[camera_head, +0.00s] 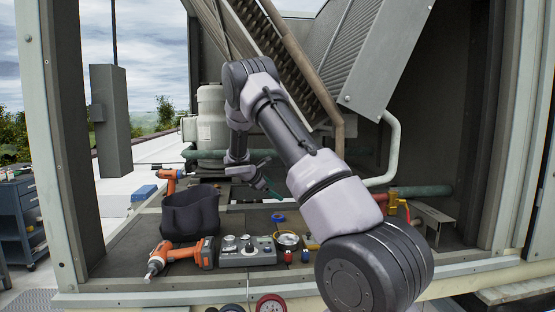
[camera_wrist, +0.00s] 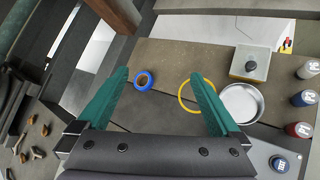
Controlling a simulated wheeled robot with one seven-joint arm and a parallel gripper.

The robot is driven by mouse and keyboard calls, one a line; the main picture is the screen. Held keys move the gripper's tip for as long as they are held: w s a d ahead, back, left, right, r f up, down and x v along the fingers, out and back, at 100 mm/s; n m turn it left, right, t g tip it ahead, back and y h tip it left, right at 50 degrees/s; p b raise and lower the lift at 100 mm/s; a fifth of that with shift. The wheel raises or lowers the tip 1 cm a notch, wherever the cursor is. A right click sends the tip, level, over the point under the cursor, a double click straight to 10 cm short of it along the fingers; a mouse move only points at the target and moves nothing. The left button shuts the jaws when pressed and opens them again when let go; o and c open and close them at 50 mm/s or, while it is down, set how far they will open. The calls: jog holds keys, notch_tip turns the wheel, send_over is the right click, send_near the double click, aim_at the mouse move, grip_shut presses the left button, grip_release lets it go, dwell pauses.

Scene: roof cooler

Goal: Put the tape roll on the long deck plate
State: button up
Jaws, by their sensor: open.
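The tape roll is a small blue ring (camera_wrist: 144,81) lying flat on the brownish deck in the wrist view. It also shows in the head view (camera_head: 278,217), near the middle of the deck. Seams divide the deck into plates. The broad plate under the roll (camera_wrist: 185,55) shows bare around it, but I cannot tell which plate is the long one. My gripper (camera_wrist: 158,76) is open and empty, its green fingers spread on either side of the roll in the wrist picture. In the head view my gripper (camera_head: 267,179) hangs above the deck, behind the roll.
A yellow ring (camera_wrist: 184,97) and a silver dish (camera_wrist: 243,104) lie right of the roll. A grey control box (camera_head: 247,252), orange drills (camera_head: 178,255) and a black pouch (camera_head: 190,212) crowd the front left. Capped bottles (camera_wrist: 302,99) stand at the wrist view's right edge.

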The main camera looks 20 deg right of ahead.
jog(key=s+a+r+m+y, duration=0.25)
jog(key=s+r+m, duration=0.35)
jog(key=s+r, duration=0.4)
jog(key=s+a+r+m+y, duration=0.25)
jog(key=s+r+m, duration=0.45)
jog(key=s, duration=0.4)
jog(key=s+a+r+m+t+y, duration=0.1)
jog(key=s+a, duration=0.3)
jog(key=s, duration=0.4)
jog(key=s+a+r+m+t+y, duration=0.1)
jog(key=s+a+r+m+y, duration=0.2)
jog(key=s, duration=0.5)
jog(key=s+a+r+m+y, duration=0.2)
jog(key=s+a+m, duration=0.1)
jog(key=s+a, duration=0.2)
jog(key=s, duration=0.2)
jog(key=shift+s+r+t+y, duration=0.35)
jog(key=shift+s+t+y, duration=0.05)
